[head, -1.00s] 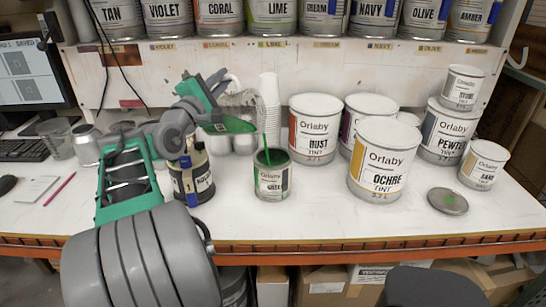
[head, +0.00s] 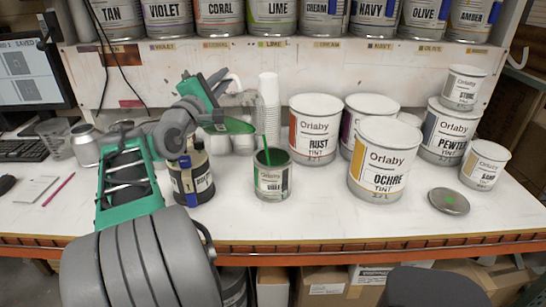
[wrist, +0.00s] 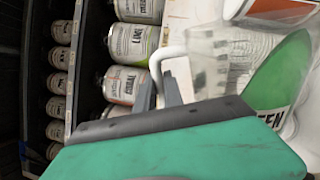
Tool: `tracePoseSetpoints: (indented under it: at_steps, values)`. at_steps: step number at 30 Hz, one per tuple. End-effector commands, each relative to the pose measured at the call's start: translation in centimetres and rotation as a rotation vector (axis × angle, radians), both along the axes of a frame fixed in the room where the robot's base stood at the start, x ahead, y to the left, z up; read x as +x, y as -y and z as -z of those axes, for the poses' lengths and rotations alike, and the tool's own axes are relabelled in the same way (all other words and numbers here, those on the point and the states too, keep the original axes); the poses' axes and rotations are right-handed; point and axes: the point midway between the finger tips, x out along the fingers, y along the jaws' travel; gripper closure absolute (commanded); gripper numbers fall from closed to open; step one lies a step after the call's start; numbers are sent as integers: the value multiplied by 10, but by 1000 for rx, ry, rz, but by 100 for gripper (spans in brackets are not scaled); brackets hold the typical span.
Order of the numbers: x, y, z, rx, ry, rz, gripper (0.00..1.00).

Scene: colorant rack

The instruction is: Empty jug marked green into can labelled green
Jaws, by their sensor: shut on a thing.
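My gripper (head: 226,86) is shut on the white handle of a clear jug (head: 236,125), tilted above the bench with green liquid in its lower side. A thin green stream falls from its spout into an open can (head: 272,181) standing upright below. The can has a green-banded label whose small lettering is blurred. In the wrist view, my gripper's fingers (wrist: 159,92) flank the white handle; the clear jug wall (wrist: 212,62) has dark markings. Green liquid (wrist: 285,75) shows at right beside lettering ending "EEN". The liquid level inside the can is hidden.
A dark-liquid bottle (head: 192,176) stands left of the can, close under my arm. Rust (head: 314,130) and Ochre (head: 383,160) cans stand to the right. A lid with a green spot (head: 448,200) lies at right. White cups (head: 269,100) are stacked behind. The front bench is clear.

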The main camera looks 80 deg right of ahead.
Motion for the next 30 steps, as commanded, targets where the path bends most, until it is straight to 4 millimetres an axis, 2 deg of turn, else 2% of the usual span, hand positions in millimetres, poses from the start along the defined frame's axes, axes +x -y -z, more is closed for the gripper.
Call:
tracePoseSetpoints:
  at_steps: [30]
  values:
    - [-7, -2, 3, -8, 31, 0, 100]
